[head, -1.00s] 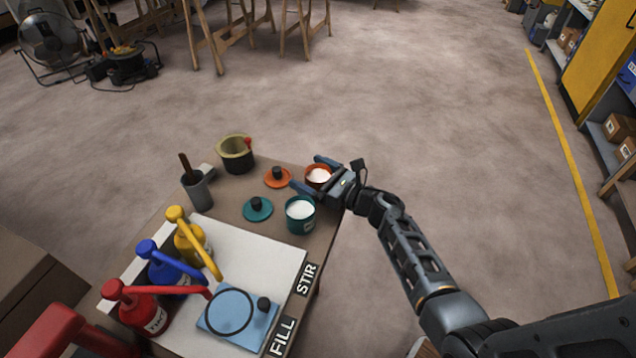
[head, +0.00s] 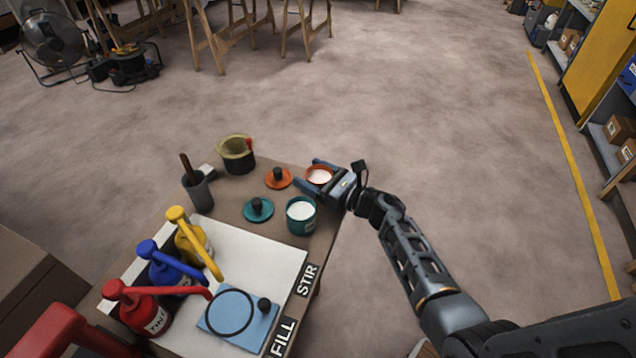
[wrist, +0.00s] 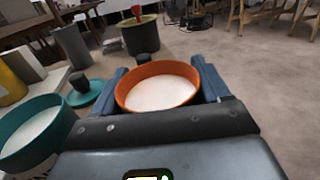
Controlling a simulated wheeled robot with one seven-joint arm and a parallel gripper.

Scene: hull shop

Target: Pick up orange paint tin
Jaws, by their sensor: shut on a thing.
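The orange paint tin (head: 319,176) is open at the top, with white paint inside, at the right corner of the bench. My gripper (head: 312,174) is shut on it, with one blue finger on each side. In the wrist view the orange tin (wrist: 158,88) sits upright between the two fingers (wrist: 160,85). Its lower part is hidden by my gripper, so I cannot tell for sure whether its base touches the bench. An orange lid (head: 277,178) with a dark knob lies to its left.
A teal tin (head: 301,217) of white paint stands close below the gripper, with a teal lid (head: 258,210) beside it. A pot (head: 237,154), a grey cup (head: 197,190) and pump bottles (head: 190,238) stand further left. The floor right of the bench is clear.

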